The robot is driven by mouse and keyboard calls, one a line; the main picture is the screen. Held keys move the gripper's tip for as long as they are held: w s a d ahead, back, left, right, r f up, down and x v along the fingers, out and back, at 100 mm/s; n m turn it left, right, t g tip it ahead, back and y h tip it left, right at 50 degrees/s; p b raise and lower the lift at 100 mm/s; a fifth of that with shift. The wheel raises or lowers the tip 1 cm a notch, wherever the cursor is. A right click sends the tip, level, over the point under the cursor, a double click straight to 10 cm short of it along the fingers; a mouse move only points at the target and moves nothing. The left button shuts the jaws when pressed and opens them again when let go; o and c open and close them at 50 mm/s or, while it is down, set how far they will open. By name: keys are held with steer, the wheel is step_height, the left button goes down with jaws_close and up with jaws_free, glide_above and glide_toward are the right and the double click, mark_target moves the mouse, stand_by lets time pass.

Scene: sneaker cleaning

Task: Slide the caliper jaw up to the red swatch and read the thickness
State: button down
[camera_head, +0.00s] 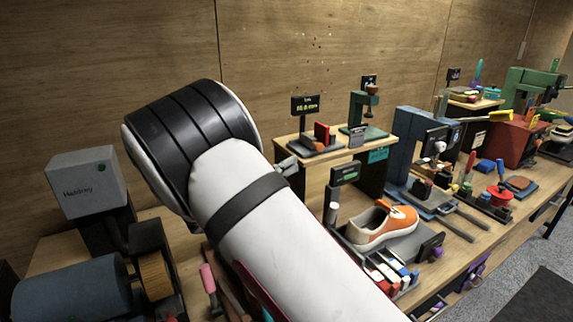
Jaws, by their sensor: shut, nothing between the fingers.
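A small measuring device that looks like the caliper sits on the raised wooden shelf at upper centre, with a dark base (318,149) and a black display (305,104). The display shows small green characters, too small to read surely. A red upright piece, likely the red swatch (321,131), stands on the base beside a brownish block (306,141). I cannot tell which part is the sliding jaw or whether it touches the red piece. My white and black arm fills the middle foreground, left of and below the device. My gripper does not show clearly.
A grey slotted block (358,136) and a green stand (364,108) share the shelf (375,146). An orange sneaker (386,224) rests on a fixture below. A blue press (408,150) stands right. A grey box (87,181) and blue cylinder (75,290) stand left.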

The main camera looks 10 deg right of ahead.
mark_target(322, 151)
steer(key=x, duration=0.7)
steer(key=shift+d+p, duration=0.1)
steer(key=shift+p, duration=0.3)
steer(key=shift+w, duration=0.1)
steer(key=shift+d, duration=0.1)
steer(key=x, duration=0.3)
steer(key=shift+d+f, duration=0.2)
steer(key=shift+d, duration=0.35)
steer(key=shift+a, duration=0.1)
